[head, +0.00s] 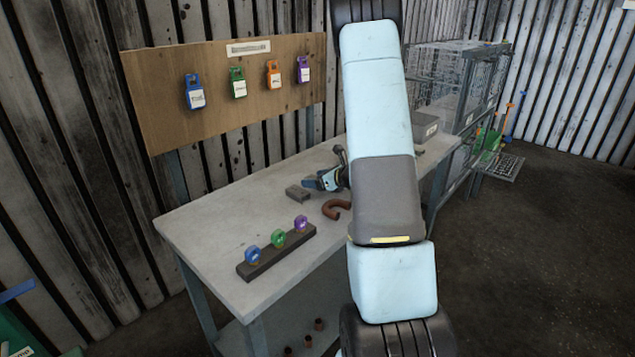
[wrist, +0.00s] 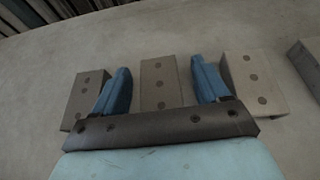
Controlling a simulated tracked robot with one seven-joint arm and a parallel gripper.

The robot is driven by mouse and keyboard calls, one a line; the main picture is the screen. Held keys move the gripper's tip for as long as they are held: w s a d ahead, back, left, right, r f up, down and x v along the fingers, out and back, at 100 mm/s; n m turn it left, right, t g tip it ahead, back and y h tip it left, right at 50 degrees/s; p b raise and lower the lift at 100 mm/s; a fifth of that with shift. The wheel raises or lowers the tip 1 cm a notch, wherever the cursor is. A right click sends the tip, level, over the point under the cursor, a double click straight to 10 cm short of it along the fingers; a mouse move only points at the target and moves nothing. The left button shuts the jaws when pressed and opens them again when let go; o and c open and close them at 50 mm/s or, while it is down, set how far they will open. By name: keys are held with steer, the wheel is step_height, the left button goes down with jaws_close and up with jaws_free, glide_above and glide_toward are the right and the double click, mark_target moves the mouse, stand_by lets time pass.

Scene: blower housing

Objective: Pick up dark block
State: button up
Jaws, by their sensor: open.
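In the wrist view, a grey-brown block with dark round marks (wrist: 158,82) lies on the bench between my two blue fingers. A slightly darker block (wrist: 84,98) lies outside the left finger, and a lighter one (wrist: 256,80) outside the right finger. My gripper (wrist: 161,68) is open, one finger on each side of the middle block; I cannot tell whether they touch it. In the head view, my gripper (head: 326,181) is low over the bench, just right of a grey block (head: 298,194). My arm hides part of the bench there.
Another block (wrist: 309,62) is at the right edge of the wrist view. A curved brown pipe (head: 337,209) lies near the gripper on the grey bench (head: 205,225). A dark strip (head: 262,262) holds three coloured locks. A board (head: 150,95) with hanging locks stands behind.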

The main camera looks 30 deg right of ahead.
steer(key=c, duration=1.2)
